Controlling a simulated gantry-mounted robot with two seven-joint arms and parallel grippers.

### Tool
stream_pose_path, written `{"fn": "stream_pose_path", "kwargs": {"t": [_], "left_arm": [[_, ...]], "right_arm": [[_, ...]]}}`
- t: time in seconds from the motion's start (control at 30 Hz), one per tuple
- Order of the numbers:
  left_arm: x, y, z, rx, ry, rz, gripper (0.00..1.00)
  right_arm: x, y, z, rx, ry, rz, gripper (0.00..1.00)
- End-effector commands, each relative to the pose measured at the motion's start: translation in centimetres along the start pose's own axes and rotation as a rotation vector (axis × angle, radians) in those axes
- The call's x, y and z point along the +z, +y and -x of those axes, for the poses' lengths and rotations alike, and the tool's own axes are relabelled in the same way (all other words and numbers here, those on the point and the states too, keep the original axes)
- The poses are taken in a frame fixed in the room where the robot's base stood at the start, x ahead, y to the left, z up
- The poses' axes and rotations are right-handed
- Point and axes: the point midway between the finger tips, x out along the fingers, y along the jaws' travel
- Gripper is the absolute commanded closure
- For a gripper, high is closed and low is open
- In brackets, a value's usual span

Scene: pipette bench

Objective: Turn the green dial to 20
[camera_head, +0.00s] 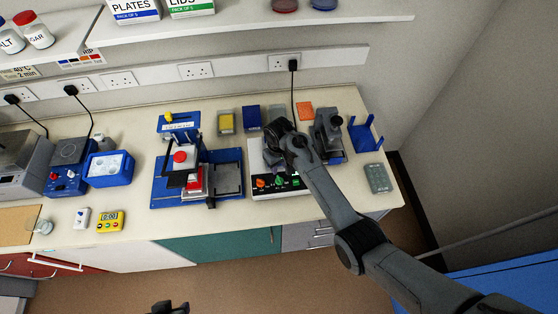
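A white device (282,191) with a dark front panel stands near the bench's front edge. Its panel carries an orange dial (261,183), a small green dial (279,183) and a pale dial (295,181). The setting of the green dial is too small to read. My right gripper (272,152) is above the rear of the device, just behind the dials, and hides part of its top. Its fingers are dark and I cannot tell whether they are apart, or whether they touch the device. Part of my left gripper (169,307) shows at the bottom edge, away from the bench.
A blue rig (226,159) with a red knob stands left of the device. A dark instrument (328,132), a blue rack (365,134) and a grey-green box (378,178) stand to its right. A yellow timer (110,221) lies at the front left.

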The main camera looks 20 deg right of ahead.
Motion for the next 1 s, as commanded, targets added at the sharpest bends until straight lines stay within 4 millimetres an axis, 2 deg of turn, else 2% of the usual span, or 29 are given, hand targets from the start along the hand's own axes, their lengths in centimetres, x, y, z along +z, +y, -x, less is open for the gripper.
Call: {"fn": "stream_pose_path", "kwargs": {"t": [0.13,0.3,0.73,0.87,1.0], "left_arm": [[0.1,-0.1,-0.1,-0.004,-0.001,-0.004,0.65],[0.1,-0.1,-0.1,-0.004,-0.001,-0.005,0.65],[0.0,0.1,-0.1,0.004,0.001,0.005,0.65],[-0.1,0.2,0.0,0.006,0.001,0.008,0.65],[-0.1,0.2,0.3,0.006,0.001,0.008,0.65]], "right_arm": [[-0.1,0.0,1.6,0.000,0.002,0.001,0.65],[0.0,0.0,2.5,0.000,0.000,0.000,0.65],[0.0,0.0,2.5,0.000,-0.001,0.000,0.65],[0.9,-0.2,1.5,-0.004,-0.020,0.000,0.65],[4.0,-0.5,-1.8,-0.013,-0.085,-0.002,0.65]]}}
